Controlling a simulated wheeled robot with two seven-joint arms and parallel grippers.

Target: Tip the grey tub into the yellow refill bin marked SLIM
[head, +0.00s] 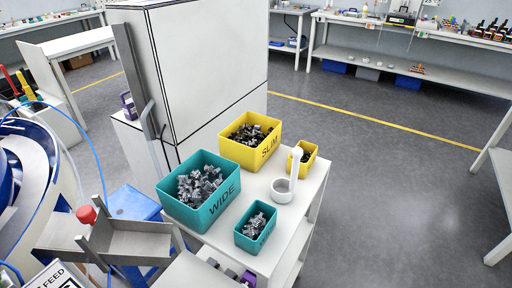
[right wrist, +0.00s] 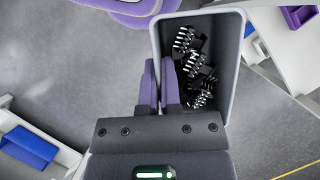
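The grey tub (right wrist: 235,70) fills the upper middle of the right wrist view, with several black connectors with silvery pins (right wrist: 195,68) inside. My right gripper (right wrist: 160,72) has its fingers on either side of the tub's wall, one outside and one inside, and grips it. Floor shows around the tub in that view. The yellow bin marked SLIM (head: 238,153) stands on the white stand in the head view, with dark connectors inside. The grey tub and both grippers are out of the head view.
A teal bin marked WIDE (head: 180,212) stands left of the SLIM bin. A small teal bin (head: 254,241), a small yellow bin (head: 310,157) and a white round cup with an upright handle (head: 283,196) share the stand (head: 287,222). A tall white cabinet (head: 205,75) rises behind.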

